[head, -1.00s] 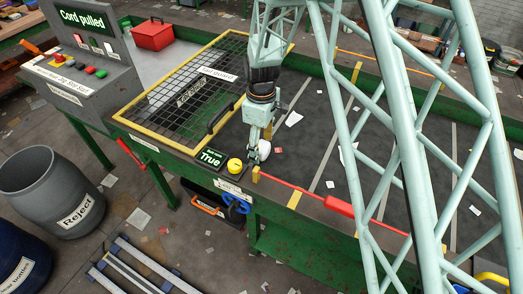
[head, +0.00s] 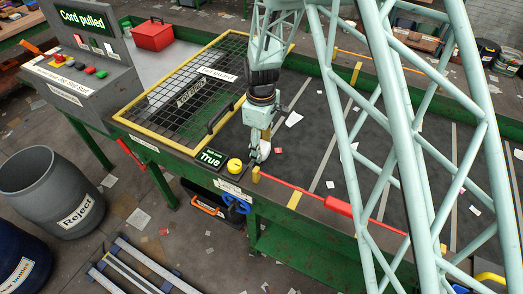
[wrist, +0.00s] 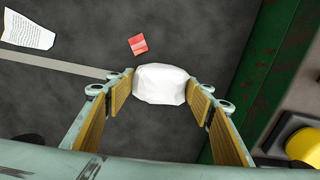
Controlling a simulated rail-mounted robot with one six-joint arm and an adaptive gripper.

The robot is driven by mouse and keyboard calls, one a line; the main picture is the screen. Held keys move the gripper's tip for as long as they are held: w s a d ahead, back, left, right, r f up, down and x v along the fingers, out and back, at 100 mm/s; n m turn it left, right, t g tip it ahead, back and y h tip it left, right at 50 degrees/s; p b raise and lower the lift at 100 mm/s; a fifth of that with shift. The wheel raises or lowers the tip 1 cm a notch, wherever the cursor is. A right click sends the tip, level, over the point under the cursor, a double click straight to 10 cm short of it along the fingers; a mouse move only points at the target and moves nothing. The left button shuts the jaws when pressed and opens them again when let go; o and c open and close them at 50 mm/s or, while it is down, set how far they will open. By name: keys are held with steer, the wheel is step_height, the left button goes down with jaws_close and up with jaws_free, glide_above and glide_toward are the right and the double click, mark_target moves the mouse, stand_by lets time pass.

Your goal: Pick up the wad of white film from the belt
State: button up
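The wad of white film (wrist: 162,84) lies on the dark belt (wrist: 75,110). In the wrist view it sits between the far ends of the two wood-coloured finger pads. In the head view the wad (head: 264,151) shows small and partly hidden beside my gripper (head: 259,153). My gripper (wrist: 160,98) is open around the wad in the wrist view, with the left pad close to its side and the right pad near its other side. I cannot tell whether either pad touches it.
A red scrap (wrist: 138,44) and a printed paper (wrist: 28,30) lie on the belt near the wad. The green belt rail (wrist: 262,75) runs close on the right, with a yellow button (head: 235,165) beyond it. A mesh guard (head: 190,90) stands left of my arm in the head view.

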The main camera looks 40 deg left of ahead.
mark_target(262, 146)
stand_by(0.4)
steer(key=shift+r, duration=5)
